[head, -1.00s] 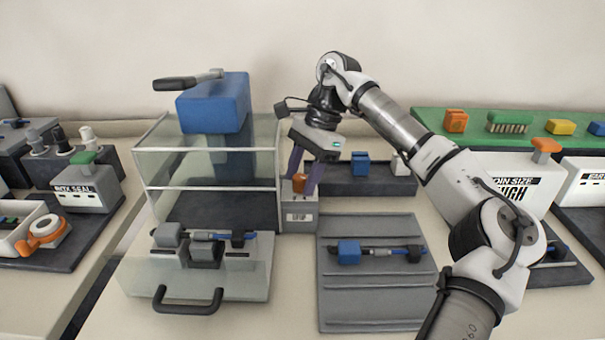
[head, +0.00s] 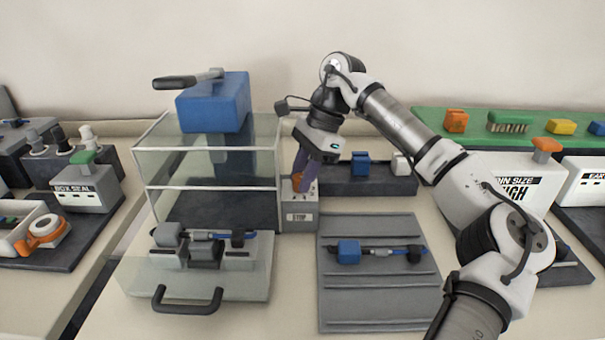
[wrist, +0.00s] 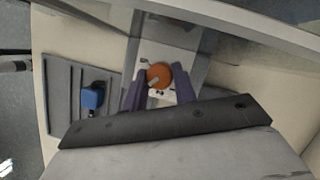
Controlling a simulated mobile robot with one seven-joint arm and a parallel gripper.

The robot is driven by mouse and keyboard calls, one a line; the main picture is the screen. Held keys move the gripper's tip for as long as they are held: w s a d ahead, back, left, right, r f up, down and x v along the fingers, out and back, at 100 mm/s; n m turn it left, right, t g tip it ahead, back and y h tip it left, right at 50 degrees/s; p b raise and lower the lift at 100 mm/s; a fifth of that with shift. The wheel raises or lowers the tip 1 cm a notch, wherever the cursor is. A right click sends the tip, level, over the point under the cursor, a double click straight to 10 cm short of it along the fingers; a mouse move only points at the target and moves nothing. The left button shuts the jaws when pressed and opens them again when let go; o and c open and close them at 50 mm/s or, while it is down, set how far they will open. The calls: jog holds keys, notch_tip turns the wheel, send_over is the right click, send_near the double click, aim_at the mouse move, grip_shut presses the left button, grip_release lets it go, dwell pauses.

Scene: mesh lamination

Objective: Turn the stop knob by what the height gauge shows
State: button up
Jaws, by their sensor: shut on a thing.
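The orange stop knob (wrist: 159,75) sits on a white plate on top of a grey block labelled STOP (head: 300,216), beside the clear box. My gripper (head: 302,185) is over the block, its two purple fingers on either side of the knob and shut on it; in the wrist view the fingers (wrist: 154,91) flank the knob. A pale pointer bar shows on the knob, with a small green mark beside it on the plate. The fingers hide part of the knob in the head view. I cannot pick out a height gauge reading in either view.
The clear-walled box (head: 165,165) with a blue press head (head: 215,103) stands just left of the knob. A grey ribbed tray (head: 375,300) holds a part with a blue block (head: 349,251). A dark tray (head: 370,182) lies behind the gripper.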

jog(key=m+t+b, duration=0.2)
jog(key=m, duration=0.4)
jog(key=shift+s+d, duration=0.1)
jog(key=shift+s, duration=0.05)
dwell(0.4)
jog(key=o, duration=1)
jog(key=shift+y, duration=0.3)
jog(key=shift+c, duration=0.2)
jog(key=p+v, duration=0.1)
jog(key=v, duration=1.3)
jog(key=shift+s, duration=0.3)
jog(key=shift+f, duration=0.1)
